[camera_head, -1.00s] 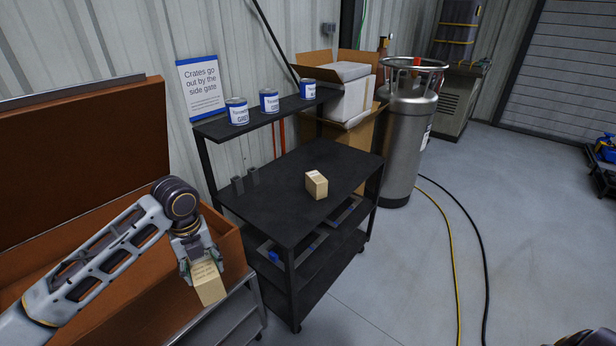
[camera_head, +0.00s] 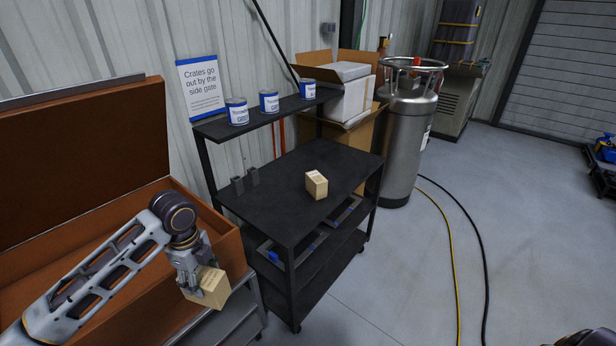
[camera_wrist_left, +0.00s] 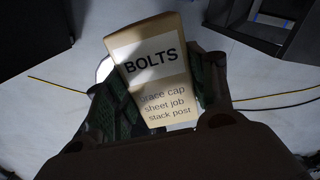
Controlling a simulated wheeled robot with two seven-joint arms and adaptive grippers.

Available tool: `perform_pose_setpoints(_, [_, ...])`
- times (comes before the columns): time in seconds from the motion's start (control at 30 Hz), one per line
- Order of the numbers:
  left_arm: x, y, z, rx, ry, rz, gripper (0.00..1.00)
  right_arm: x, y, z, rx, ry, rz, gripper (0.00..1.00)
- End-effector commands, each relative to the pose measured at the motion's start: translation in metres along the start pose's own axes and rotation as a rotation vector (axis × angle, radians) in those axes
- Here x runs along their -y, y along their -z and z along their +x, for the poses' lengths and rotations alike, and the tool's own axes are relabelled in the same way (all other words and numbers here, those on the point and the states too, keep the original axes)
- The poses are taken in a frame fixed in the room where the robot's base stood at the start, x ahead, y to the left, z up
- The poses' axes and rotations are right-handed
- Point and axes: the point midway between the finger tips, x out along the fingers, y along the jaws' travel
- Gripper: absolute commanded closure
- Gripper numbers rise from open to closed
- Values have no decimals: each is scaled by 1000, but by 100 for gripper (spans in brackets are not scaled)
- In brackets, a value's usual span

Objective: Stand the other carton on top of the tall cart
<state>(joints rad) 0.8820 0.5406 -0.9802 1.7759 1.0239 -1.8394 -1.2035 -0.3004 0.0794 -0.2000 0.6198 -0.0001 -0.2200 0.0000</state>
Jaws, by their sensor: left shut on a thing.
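My left gripper (camera_head: 192,280) is shut on a tan carton (camera_head: 212,288), held in the air in front of the open brown crate and left of the cart. In the left wrist view the carton (camera_wrist_left: 158,75) sits between the finger pads, with a white label reading "BOLTS" and more print below. A second small tan carton (camera_head: 317,185) stands on the black cart's main top (camera_head: 290,212), near its middle right. The cart has a raised back shelf (camera_head: 250,122) on posts. My right gripper is not clearly in view; a dark part shows at the bottom right corner.
Three white and blue paint cans (camera_head: 269,101) stand on the raised shelf. Two small dark blocks (camera_head: 245,181) stand at the cart top's left. A large brown crate (camera_head: 205,205) with raised lid is at left. A steel cylinder (camera_head: 403,140) stands behind right. Hoses cross the floor.

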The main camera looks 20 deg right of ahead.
Motion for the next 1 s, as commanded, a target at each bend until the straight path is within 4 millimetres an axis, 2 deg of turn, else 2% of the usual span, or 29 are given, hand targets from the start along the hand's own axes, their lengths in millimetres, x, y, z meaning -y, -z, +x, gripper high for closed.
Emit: perform_pose_setpoints(1.0, [-16,2,26,-1,1,-813,84,0,1,0,-1,0,0,22])
